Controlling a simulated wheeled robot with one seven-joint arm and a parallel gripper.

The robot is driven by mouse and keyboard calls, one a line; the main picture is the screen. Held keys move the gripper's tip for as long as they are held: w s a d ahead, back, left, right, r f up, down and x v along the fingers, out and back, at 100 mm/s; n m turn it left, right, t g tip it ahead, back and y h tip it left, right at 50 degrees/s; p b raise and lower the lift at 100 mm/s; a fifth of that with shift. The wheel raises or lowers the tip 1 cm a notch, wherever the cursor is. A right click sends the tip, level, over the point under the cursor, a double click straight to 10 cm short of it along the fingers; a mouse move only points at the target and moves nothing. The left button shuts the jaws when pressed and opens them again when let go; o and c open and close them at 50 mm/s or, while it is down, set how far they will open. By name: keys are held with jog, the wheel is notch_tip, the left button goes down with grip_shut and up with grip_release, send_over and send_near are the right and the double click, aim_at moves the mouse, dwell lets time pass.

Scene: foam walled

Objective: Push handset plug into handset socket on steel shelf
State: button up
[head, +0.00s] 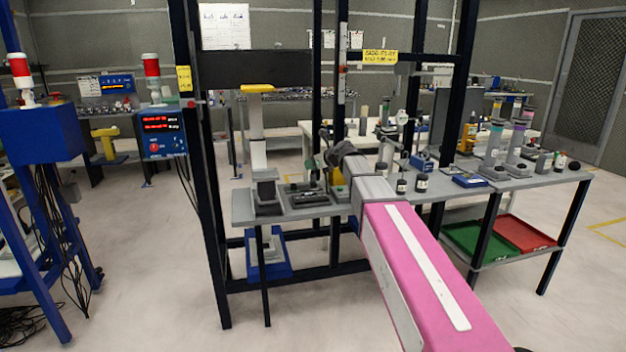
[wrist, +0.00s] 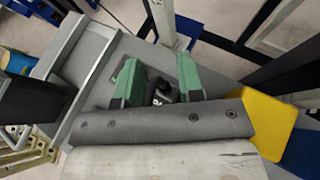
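My gripper (wrist: 158,72) shows two green fingers, spaced apart, in the wrist view. A small dark piece (wrist: 160,92) with light spots lies between them near the palm. I cannot tell whether the fingers touch it or whether it is the handset plug. In the head view my arm reaches to the grey steel shelf (head: 240,206), and my gripper (head: 316,164) is over the shelf's left part, small and partly hidden. A flat dark unit (head: 308,198) sits on the shelf below my gripper. I cannot make out the handset socket.
Small bottles (head: 421,182) and a blue tray (head: 469,181) stand to the right. Dark upright posts (head: 207,200) frame the shelf. Green (head: 470,241) and red (head: 524,234) trays lie below.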

grip_shut()
jog(key=shift+r, duration=0.1)
